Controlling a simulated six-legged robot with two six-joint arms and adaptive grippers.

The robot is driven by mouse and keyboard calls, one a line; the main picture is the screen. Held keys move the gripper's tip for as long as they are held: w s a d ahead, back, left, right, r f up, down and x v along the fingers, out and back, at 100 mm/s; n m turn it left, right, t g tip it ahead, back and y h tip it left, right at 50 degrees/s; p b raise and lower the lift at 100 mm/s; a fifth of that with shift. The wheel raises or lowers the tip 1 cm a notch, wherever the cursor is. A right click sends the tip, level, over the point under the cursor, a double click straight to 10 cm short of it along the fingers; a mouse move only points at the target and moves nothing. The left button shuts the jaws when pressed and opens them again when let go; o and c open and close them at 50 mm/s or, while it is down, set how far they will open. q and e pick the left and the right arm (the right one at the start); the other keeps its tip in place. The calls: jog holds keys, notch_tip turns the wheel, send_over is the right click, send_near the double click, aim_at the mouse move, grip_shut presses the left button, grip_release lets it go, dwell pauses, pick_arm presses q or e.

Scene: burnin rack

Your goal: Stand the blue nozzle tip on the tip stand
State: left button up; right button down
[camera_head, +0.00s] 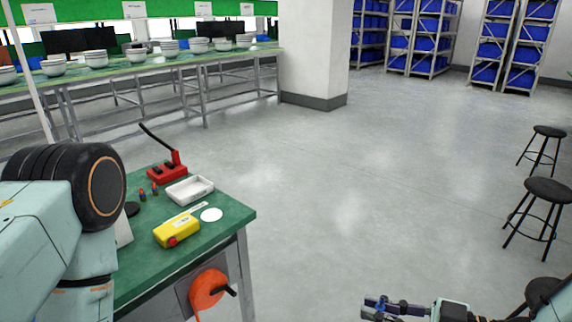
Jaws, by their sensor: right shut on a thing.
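My right gripper (385,306) shows at the bottom right, over the floor and well to the right of the green bench (235,215). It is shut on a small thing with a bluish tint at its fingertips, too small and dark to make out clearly. Two small upright pieces, a left one (141,195) and a right one (155,189), both coloured blue and red, stand on the bench. I cannot tell which thing is the tip stand. My left arm fills the left side and hides part of the bench; its gripper is not in view.
The bench also holds a red device (167,172) with a black lever, a white tray (190,190), a yellow box (177,231) and a white disc (211,215). An orange reel (207,289) hangs on its side. Stools (545,190) stand right. The middle floor is clear.

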jog(key=shift+w+d+r+m+t+h, duration=0.3)
jog(key=shift+d+r+m+t, duration=0.1)
jog(key=shift+d+r, duration=0.2)
jog(key=shift+w+d+r+m+t+h, duration=0.3)
jog(key=shift+d+r+t, duration=0.1)
jog(key=shift+d+r, duration=0.2)
jog(key=shift+a, duration=0.15)
jog(key=a+r+n+g+y, duration=0.3)
jog(key=a+r+n+g, duration=0.4)
jog(key=a+g, duration=0.4)
jog(key=shift+a+n, duration=0.45)
jog(key=shift+n, duration=0.15)
